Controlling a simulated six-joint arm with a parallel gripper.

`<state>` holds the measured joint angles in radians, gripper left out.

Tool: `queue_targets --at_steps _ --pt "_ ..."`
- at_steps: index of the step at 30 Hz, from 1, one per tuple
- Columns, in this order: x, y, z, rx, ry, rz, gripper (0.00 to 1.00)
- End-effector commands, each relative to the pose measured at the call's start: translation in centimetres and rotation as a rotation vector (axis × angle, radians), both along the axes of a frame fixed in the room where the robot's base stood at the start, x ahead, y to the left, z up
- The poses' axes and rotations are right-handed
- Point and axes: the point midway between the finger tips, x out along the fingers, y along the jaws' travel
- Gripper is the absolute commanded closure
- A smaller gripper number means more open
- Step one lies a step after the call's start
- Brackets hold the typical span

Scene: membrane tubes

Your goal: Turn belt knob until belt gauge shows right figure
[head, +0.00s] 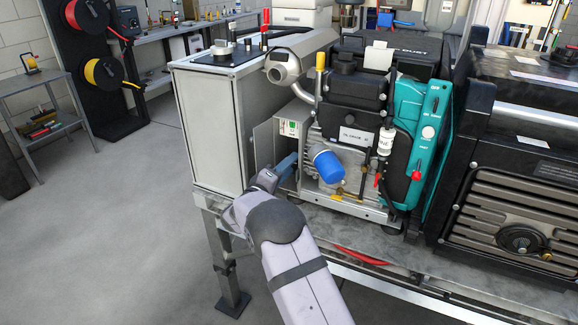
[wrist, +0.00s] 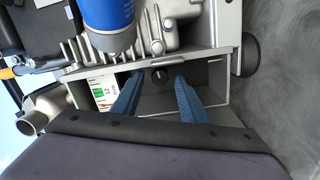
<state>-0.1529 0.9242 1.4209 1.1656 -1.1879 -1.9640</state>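The belt knob, a small dark round knob (wrist: 159,75), sits inside a grey recess in the wrist view. My gripper (wrist: 160,80) has two blue fingers, spread apart with the knob showing between and beyond their tips. I cannot tell whether either finger touches it. The belt gauge (wrist: 102,92) is a white face with a green patch and dark markings, left of the fingers; its figure is too small to read surely. In the head view the gauge (head: 291,126) sits on a grey box above my gripper (head: 288,163). The knob is hidden there.
A blue cylinder (head: 328,166) and finned metal housing (head: 313,140) stand close right of my gripper. A tall grey cabinet (head: 208,130) stands on the left. Recess walls (wrist: 222,90) surround the fingers closely. The floor (head: 120,220) at left is clear.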

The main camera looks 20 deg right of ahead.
Motion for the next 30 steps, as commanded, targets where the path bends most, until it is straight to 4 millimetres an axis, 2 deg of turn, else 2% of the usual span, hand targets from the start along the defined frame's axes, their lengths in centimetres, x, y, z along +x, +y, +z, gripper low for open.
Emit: queue_targets --at_steps 10,11,15,16,22,30 --pt "0.30 -0.34 -0.02 0.000 0.000 0.001 0.60" --pt "0.30 -0.34 -0.02 0.000 0.000 0.000 0.63" --pt "0.29 -0.33 -0.02 0.000 0.000 0.000 0.96" --pt "0.29 -0.33 -0.02 0.000 0.000 0.000 1.00" --pt "0.28 -0.33 0.06 0.020 -0.020 0.001 1.00" --pt "0.27 -0.35 0.16 0.160 -0.158 -0.001 1.00"
